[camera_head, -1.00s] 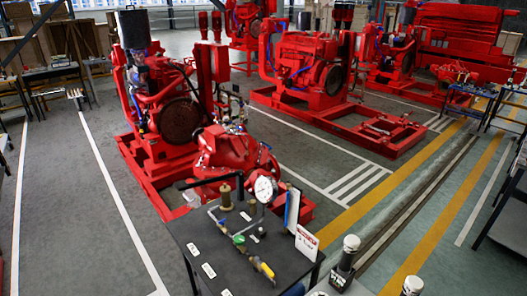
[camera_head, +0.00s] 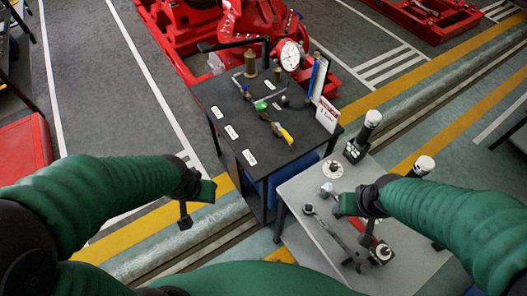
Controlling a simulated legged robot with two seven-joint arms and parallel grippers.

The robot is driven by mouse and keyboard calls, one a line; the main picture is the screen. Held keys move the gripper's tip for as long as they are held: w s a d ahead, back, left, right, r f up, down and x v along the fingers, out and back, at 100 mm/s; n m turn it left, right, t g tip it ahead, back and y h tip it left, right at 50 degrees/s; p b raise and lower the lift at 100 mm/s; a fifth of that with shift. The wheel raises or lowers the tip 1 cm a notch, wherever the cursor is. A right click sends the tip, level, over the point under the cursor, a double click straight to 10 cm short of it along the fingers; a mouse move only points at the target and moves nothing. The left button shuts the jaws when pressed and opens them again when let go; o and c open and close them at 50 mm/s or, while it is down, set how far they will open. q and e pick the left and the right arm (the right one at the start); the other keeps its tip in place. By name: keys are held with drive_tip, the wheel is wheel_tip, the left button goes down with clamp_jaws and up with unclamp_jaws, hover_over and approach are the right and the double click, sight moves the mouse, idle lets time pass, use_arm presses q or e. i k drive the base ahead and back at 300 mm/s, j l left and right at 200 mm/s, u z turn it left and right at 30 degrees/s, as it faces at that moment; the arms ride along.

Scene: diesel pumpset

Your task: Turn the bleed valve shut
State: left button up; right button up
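A pipe assembly with valves lies on the black-topped table. It has a small green valve handle (camera_head: 260,106) near its middle and a yellow valve handle (camera_head: 287,136) at its near end. A round white pressure gauge (camera_head: 291,56) stands behind it. I cannot tell from labels which handle is the bleed valve. My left gripper (camera_head: 196,204) is in front of and left of the black table, its fingers apart and empty. My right gripper (camera_head: 357,217) is over the grey table, fingers apart, with nothing visibly held. Both are away from the valves.
The black table (camera_head: 216,94) carries white labels, a sign (camera_head: 327,115) and a blue panel. The grey table (camera_head: 297,194) at the right holds tools, a white-topped cylinder (camera_head: 362,136) and other parts. Red pump machinery (camera_head: 235,22) stands behind.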

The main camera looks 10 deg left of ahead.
sight(261, 106)
drive_tip(key=i+j+u, duration=0.4)
drive_tip(key=i+j, duration=0.15)
drive_tip(key=i+j+u, duration=0.35)
drive_tip(key=i, duration=0.25)
drive_tip(key=k+j, duration=0.05)
drive_tip(key=j, duration=0.05)
